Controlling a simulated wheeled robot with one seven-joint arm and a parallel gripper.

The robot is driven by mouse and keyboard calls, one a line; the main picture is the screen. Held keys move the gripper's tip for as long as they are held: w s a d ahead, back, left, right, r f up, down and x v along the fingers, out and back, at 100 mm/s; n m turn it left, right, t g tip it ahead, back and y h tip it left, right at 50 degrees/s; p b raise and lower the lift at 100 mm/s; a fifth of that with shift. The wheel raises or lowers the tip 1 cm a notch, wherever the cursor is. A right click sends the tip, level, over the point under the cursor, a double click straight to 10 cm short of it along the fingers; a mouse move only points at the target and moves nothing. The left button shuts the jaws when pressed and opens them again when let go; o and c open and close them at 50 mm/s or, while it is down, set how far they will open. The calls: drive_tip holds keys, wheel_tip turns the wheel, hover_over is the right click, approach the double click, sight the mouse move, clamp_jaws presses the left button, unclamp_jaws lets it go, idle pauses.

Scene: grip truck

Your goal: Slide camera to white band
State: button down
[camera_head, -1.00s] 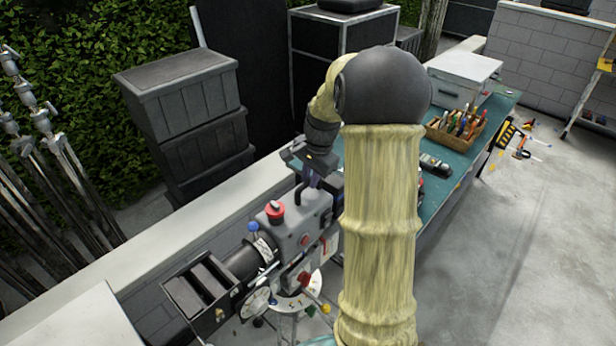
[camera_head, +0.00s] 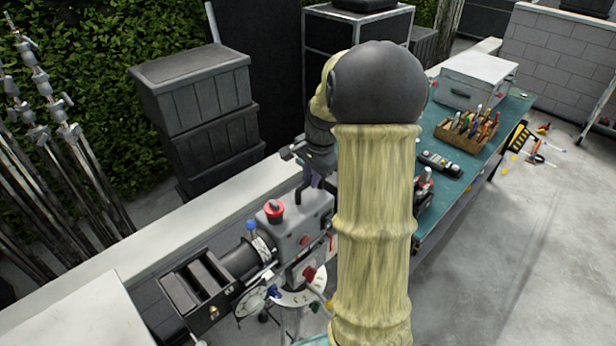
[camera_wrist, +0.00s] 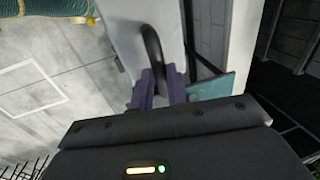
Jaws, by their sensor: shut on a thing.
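The grey film camera (camera_head: 298,238) has a red knob on top, a dark lens and an open black box at its front. It stands above a pale round plate (camera_head: 300,298) with legs below. My gripper (camera_head: 308,190) is above the camera body, shut on its black top handle (camera_head: 298,194). The wrist view shows the purple fingers (camera_wrist: 158,88) around this curved handle (camera_wrist: 152,45). A whitish patch (camera_head: 262,247) circles part of the lens; I cannot tell whether it is the white band. My arm hides the camera's rear.
A teal workbench (camera_head: 432,232) with a tool crate (camera_head: 466,136) and a white box (camera_head: 478,78) stands behind at right. A low pale-topped wall (camera_head: 150,238) runs behind the camera. Dark stacked cases (camera_head: 205,110) stand beyond it.

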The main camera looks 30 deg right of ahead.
drive_tip(key=c, duration=1.4)
unclamp_jaws()
drive_tip(key=shift+s+d, duration=0.1)
drive_tip(key=shift+s, duration=0.05)
drive_tip(key=shift+o, duration=0.2)
drive_tip(key=shift+d+r+b, duration=0.1)
drive_tip(key=shift+r+b, duration=0.2)
drive_tip(key=shift+r, duration=0.35)
drive_tip(key=s+r+b, duration=0.3)
drive_tip(key=r, duration=1.2)
drive_tip(key=shift+s+d+r, duration=0.15)
drive_tip(key=shift+d+r, duration=0.2)
